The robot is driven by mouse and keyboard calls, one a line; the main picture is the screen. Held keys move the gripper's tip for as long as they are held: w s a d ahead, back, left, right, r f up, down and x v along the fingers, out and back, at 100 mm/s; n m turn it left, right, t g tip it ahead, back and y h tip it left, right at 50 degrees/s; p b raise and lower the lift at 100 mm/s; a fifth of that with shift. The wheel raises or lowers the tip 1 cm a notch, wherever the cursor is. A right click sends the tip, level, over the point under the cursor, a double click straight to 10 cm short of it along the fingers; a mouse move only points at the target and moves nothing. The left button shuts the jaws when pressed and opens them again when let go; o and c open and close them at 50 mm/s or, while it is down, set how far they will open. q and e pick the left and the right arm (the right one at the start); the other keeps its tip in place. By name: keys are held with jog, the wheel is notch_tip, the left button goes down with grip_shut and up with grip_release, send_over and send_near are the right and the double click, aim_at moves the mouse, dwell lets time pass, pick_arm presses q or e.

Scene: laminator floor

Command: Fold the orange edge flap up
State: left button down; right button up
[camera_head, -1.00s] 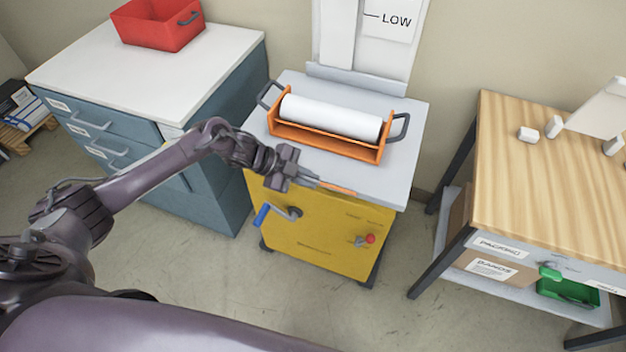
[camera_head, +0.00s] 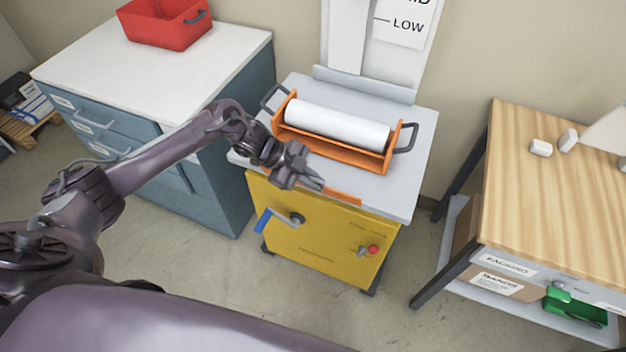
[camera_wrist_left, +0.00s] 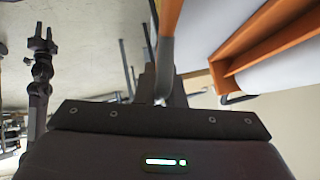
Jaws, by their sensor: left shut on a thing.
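The orange edge flap (camera_head: 343,196) is a thin strip along the front edge of the grey top of the yellow cabinet. It lies about level with that top. My left gripper (camera_head: 318,186) is shut on the flap at its left end, and its fingers hide that end. In the left wrist view the orange flap (camera_wrist_left: 171,14) runs up from between the fingers (camera_wrist_left: 165,75). My right gripper (camera_wrist_left: 40,38) shows small and dark at the left of that view, and its jaws are too small to read.
An orange cradle (camera_head: 348,156) with a white roll (camera_head: 338,125) sits behind the flap. A wooden table (camera_head: 540,195) stands right, blue drawers (camera_head: 215,185) left.

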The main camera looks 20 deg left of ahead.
pick_arm(q)
jog(key=shift+w+r, duration=0.55)
jog(key=shift+w, duration=0.1)
jog(key=c, duration=1.8)
grip_release()
jog(key=shift+c, duration=0.2)
jog(key=shift+o, duration=1.6)
jog(key=shift+s+f, duration=0.1)
jog(key=shift+f, duration=0.15)
jog(key=shift+s, duration=0.1)
jog(key=shift+a+r, duration=0.25)
jog(key=shift+a, duration=0.1)
jog(key=b+v, duration=0.2)
jog(key=v, duration=0.4)
jog(key=shift+s, duration=0.1)
jog(key=shift+a+r, duration=0.25)
jog(key=shift+r, duration=0.15)
